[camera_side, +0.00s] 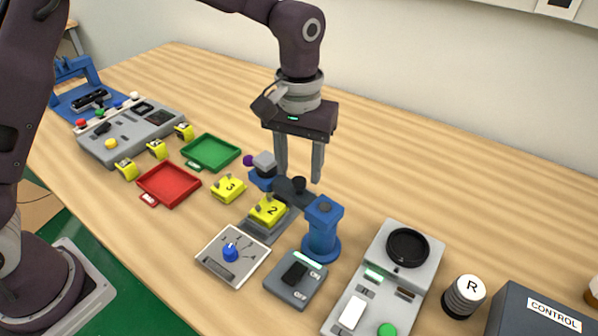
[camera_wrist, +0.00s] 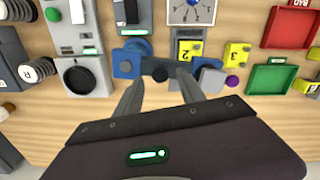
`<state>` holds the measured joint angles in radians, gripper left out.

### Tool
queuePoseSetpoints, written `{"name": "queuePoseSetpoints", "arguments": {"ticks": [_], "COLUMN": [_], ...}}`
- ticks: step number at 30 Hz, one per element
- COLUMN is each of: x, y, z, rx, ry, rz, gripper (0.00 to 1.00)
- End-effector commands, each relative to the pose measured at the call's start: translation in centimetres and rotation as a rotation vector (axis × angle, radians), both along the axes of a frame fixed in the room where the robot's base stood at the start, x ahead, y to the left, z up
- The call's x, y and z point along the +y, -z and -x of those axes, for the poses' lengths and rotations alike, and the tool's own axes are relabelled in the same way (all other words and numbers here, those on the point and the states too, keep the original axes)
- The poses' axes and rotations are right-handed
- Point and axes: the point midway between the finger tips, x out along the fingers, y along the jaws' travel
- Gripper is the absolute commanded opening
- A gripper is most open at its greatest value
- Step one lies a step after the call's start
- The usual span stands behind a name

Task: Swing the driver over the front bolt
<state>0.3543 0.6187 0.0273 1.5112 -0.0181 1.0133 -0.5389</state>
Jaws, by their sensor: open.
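A blue post (camera_side: 322,232) stands on the table, and a dark swing arm (camera_wrist: 178,69) reaches from it toward a grey block (camera_side: 264,160) on a blue mount. I take this dark arm to be the driver. A black knob (camera_side: 299,184) sits on it and also shows in the wrist view (camera_wrist: 158,75). My gripper (camera_side: 299,180) is open and points down, its fingertips on either side of the knob in both views. I cannot tell how low they reach around it. Yellow block 2 (camera_side: 268,210) sits on a grey holder beside the arm. I cannot make out the front bolt.
Yellow block 3 (camera_side: 228,188) and a purple knob (camera_side: 248,160) are close by. Red tray (camera_side: 170,185) and green tray (camera_side: 211,153) lie to the left. A dial panel (camera_side: 233,256), an ON/OFF switch box (camera_side: 295,279) and a grey machine (camera_side: 385,285) stand in front. The table behind is clear.

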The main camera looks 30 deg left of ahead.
Motion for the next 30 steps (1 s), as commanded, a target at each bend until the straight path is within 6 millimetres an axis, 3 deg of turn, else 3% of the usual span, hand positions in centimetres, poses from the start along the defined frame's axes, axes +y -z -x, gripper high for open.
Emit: {"name": "queuePoseSetpoints", "arguments": {"ticks": [4, 12, 20, 30], "x": [0.0, 0.0, 0.0, 0.0], "y": [1.8, 2.2, 2.1, 2.1], "z": [0.0, 0.0, 0.0, 0.0], "rx": [0.001, -0.001, -0.001, -0.001], "ry": [0.000, 0.001, 0.001, 0.001], "rz": [0.000, 0.001, 0.001, 0.001], "gripper": [0.47, 0.47, 0.00, 0.00]}}
